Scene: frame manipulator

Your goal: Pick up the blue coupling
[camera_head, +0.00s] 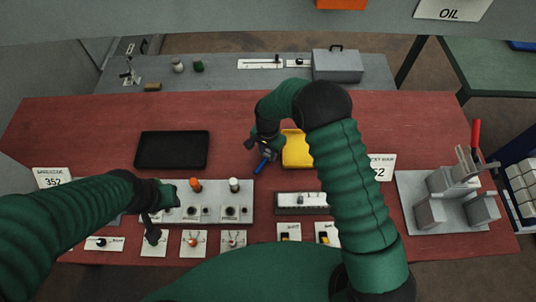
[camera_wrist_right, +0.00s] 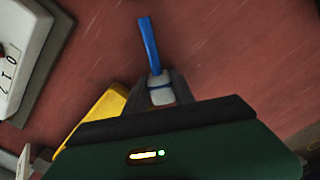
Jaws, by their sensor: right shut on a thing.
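The blue coupling (camera_head: 262,165) is a slim blue piece beside the yellow tray on the red table. My right gripper (camera_head: 265,146) points down and is shut on it. In the right wrist view the blue coupling (camera_wrist_right: 149,45) sticks out beyond the fingertips, with a pale part between the fingers (camera_wrist_right: 160,90). Whether it touches the table is unclear. My left gripper (camera_head: 165,195) is at the left end of the grey fixture board; its fingers are too small and dark to read.
The yellow tray (camera_head: 296,148) is right of the gripper, partly behind my right arm. A black tray (camera_head: 172,149) lies to the left. The grey board (camera_head: 217,212) carries an orange-topped and a white-topped peg. A grey metal stand (camera_head: 445,205) is at the right. Red table between the trays is clear.

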